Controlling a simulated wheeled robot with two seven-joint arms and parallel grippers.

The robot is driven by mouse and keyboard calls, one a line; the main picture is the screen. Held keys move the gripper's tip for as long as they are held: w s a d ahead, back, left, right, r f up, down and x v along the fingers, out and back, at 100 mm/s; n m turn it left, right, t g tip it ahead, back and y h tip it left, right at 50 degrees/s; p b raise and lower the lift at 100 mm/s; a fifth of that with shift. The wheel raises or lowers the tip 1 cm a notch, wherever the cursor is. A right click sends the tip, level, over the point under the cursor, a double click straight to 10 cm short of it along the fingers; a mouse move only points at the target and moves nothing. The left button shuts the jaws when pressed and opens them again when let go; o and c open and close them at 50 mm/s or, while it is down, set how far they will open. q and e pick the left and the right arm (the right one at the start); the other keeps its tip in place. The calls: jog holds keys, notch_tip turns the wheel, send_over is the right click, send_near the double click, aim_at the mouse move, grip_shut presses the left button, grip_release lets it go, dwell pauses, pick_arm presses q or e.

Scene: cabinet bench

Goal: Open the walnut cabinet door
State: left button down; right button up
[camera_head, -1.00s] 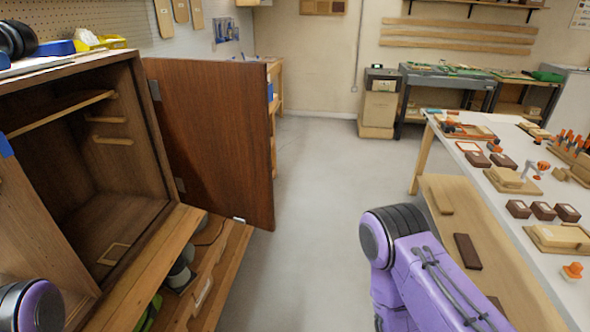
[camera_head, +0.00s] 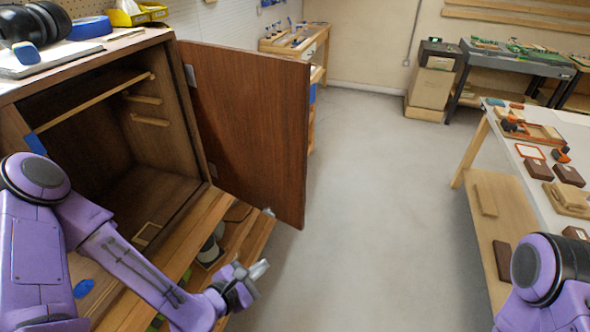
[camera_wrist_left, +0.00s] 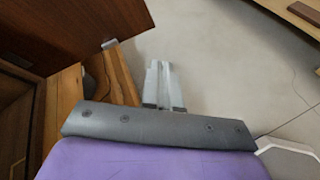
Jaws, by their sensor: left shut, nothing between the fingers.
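The walnut cabinet (camera_head: 110,42) stands at the left with its interior showing. Its walnut door (camera_head: 250,125) stands wide open, swung out to the right on hinges at the cabinet's right side. The door also shows in the left wrist view (camera_wrist_left: 70,30) at upper left. My left gripper (camera_head: 260,269) is shut and empty, in front of and below the door's free lower corner, apart from it. Its fingers show in the left wrist view (camera_wrist_left: 161,82) over bare floor. My right gripper is out of view; only part of my right arm shows at lower right.
A wooden bench (camera_head: 175,255) with a lower shelf holds the cabinet. Headphones (camera_head: 35,25) and blue tape (camera_head: 90,28) lie on top of it. A white worktable (camera_head: 515,160) with small parts stands at the right. The grey floor (camera_head: 370,200) between is clear.

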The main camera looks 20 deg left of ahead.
pick_arm(q)
jog(key=w+r+n+t+h, duration=0.1)
jog(key=w+r+n+t, duration=0.15)
jog(key=r, duration=0.35)
jog(key=w+r+n+t, duration=0.2)
jog(key=r+n, duration=0.2)
jog(key=r, duration=0.3)
jog(key=b, duration=1.3)
send_near(299, 177)
jog(key=f, duration=0.1)
jog(key=x, duration=0.3)
jog(key=r+p+x, duration=0.1)
jog(key=x, duration=0.1)
jog(key=shift+w+d, duration=0.15)
jog(key=shift+w, duration=0.2)
jog(key=shift+w+d, duration=0.15)
jog(key=shift+w, duration=0.4)
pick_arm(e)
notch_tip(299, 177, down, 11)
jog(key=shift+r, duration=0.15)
pick_arm(q)
jog(key=shift+w, duration=0.1)
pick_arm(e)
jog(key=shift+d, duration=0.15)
